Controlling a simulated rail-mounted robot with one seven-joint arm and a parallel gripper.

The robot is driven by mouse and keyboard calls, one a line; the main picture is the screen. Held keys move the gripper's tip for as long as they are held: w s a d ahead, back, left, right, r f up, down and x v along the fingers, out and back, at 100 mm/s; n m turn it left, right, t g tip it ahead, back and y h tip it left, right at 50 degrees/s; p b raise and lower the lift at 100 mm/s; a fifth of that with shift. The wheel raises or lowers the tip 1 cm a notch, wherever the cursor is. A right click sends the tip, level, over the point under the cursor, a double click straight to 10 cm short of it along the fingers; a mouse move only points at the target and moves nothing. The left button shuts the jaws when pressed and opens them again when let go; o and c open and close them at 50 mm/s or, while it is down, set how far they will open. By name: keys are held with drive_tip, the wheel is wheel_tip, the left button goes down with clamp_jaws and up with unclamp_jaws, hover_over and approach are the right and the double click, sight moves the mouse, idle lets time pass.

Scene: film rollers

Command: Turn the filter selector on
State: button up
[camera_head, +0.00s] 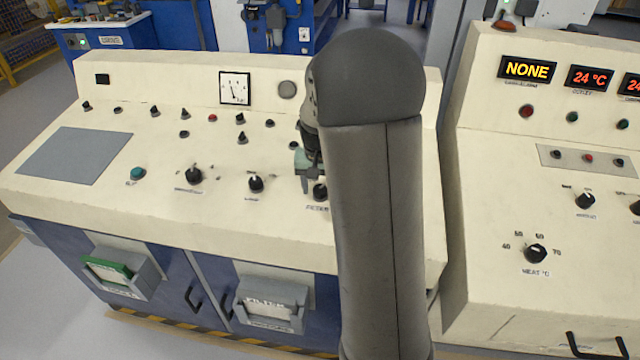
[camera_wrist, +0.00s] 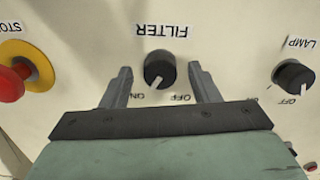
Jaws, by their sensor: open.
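The filter selector is a small black knob with a white mark, seen in the wrist view (camera_wrist: 160,68) beside its upside-down FILTER label. Its white mark points down in that picture, between the ON and OFF labels, slightly towards ON. My gripper (camera_wrist: 160,72) is open, one finger on each side of the knob, with a visible gap on both sides. Whether the fingertips reach down to the knob's depth is hard to tell. In the head view the knob (camera_head: 320,191) shows just below my gripper (camera_head: 309,170), which my arm partly hides.
In the wrist view, a red stop button (camera_wrist: 14,80) on a yellow ring is left and a lamp knob (camera_wrist: 294,76) is right. The cream console (camera_head: 120,195) carries several other knobs. A second console (camera_head: 490,210) stands at the right. My arm hides the console's right part.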

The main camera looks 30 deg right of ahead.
sight(319, 193)
drive_tip(key=shift+r, duration=0.1)
wheel_tip(319, 193, up, 17)
drive_tip(key=shift+s+a+b, duration=0.35)
drive_tip(key=shift+s+a, duration=0.05)
drive_tip(key=shift+r, duration=0.1)
drive_tip(key=s+a+f+n, duration=0.2)
drive_tip(key=s+a+f, duration=0.2)
drive_tip(key=s, duration=0.3)
drive_tip(key=s+a+f+n, duration=0.2)
drive_tip(key=s+a+f, duration=0.2)
drive_tip(key=s, duration=0.4)
drive_tip(key=s+a+f+n, duration=0.2)
drive_tip(key=s+a+f, duration=0.2)
drive_tip(key=s+a, duration=0.2)
drive_tip(key=shift+s+y, duration=0.3)
drive_tip(key=shift+s, duration=0.85)
drive_tip(key=shift+a, duration=0.15)
